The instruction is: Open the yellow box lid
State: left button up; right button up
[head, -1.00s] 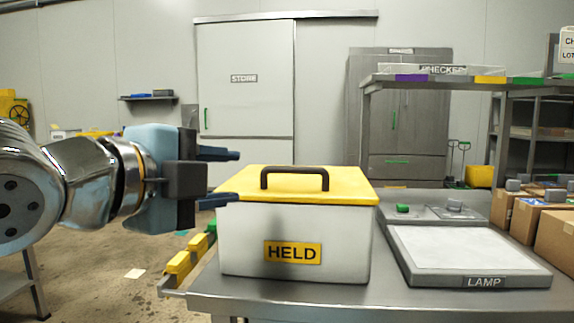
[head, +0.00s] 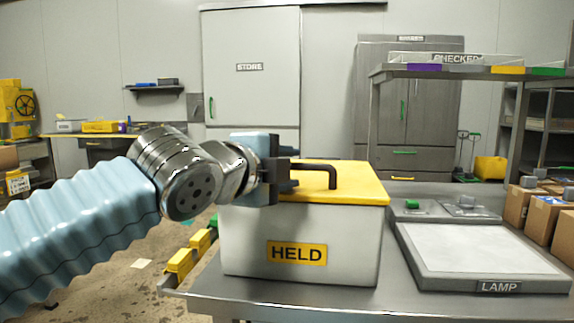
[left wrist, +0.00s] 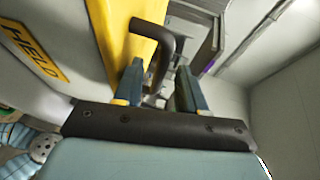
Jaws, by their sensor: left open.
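The box (head: 300,230) is white with a "HELD" label and stands on the metal table. Its yellow lid (head: 350,187) lies shut on top, with a dark bar handle (head: 320,166). My left gripper (head: 290,176) is at the left end of the handle, over the lid. In the left wrist view, the two open fingers (left wrist: 157,88) point at the handle (left wrist: 165,50), which shows just beyond and between the fingertips. I cannot tell whether a finger touches it. The yellow lid also shows in the left wrist view (left wrist: 128,35). My right gripper is not in view.
A lamp panel (head: 480,248) lies on the table right of the box. Cardboard boxes (head: 545,215) stand at the right edge. A shelf rack (head: 450,72) stands behind the table. Yellow blocks (head: 180,262) are on a rail at the table's left edge.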

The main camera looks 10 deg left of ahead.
pick_arm(q)
jog(key=shift+w+d, duration=0.15)
jog(key=shift+w, duration=0.15)
grip_shut()
dwell(0.3)
